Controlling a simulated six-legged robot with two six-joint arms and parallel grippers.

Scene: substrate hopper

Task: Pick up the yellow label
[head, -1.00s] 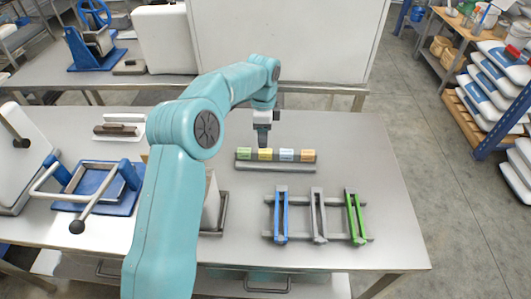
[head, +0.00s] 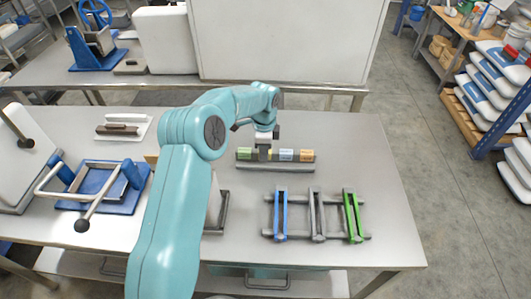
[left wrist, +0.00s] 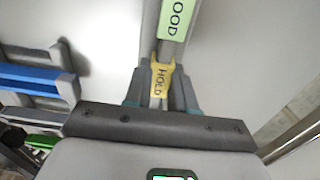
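The yellow label (left wrist: 160,80), marked HOLD, lies between the two fingers of my left gripper (left wrist: 162,90) in the left wrist view. The fingers press in close on both sides with no clear gap. In the head view my left gripper (head: 264,152) is down at the grey rail (head: 275,167) and hides most of this label. A green label (head: 244,153), a blue label (head: 286,155) and an orange label (head: 306,155) sit on the same rail. The green label also shows beyond the fingers in the left wrist view (left wrist: 179,18). My right gripper is out of view.
A grey rack with blue (head: 281,215), grey (head: 317,215) and green (head: 352,215) bars lies in front of the rail. A blue-based device (head: 105,185) stands at the left. The table's right side (head: 375,165) is clear.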

